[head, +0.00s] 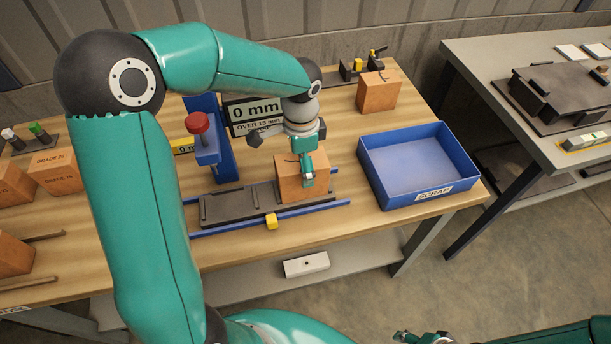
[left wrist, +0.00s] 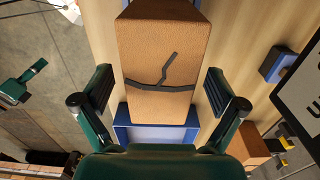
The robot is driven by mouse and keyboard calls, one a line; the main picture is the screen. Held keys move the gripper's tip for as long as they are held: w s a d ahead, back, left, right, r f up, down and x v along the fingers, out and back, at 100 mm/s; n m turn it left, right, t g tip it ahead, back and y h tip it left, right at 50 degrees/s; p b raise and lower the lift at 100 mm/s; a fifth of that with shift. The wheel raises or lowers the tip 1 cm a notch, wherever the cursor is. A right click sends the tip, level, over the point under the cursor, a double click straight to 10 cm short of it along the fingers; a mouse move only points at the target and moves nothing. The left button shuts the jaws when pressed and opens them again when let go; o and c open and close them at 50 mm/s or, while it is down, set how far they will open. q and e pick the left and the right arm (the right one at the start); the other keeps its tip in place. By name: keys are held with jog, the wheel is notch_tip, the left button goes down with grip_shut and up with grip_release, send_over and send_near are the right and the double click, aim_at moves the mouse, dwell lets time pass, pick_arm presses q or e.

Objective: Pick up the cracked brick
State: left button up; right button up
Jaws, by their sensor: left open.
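The cracked brick (head: 289,186) is orange-brown and stands on the dark plate of the blue-railed fixture. Its dark branching crack shows clearly in the left wrist view, where the brick (left wrist: 165,45) fills the upper middle. My left gripper (head: 306,172) is open above and in front of the brick, hiding part of it. In the left wrist view the left gripper's fingers (left wrist: 160,88) stand apart, one on each side of the brick's cracked end, with gaps visible. My right gripper (head: 420,338) is only partly in view at the bottom edge, away from the bench.
A blue scrap tray (head: 450,180), empty, lies right of the fixture. A blue post with a red knob (head: 197,123) and a gauge sign (head: 252,112) stand behind left. Another brick (head: 378,92) sits at the back. Several bricks (head: 55,168) are at the left.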

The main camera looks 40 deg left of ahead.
pick_arm(q)
jog(key=c, duration=1.8)
jog(key=shift+r, duration=0.1)
grip_shut()
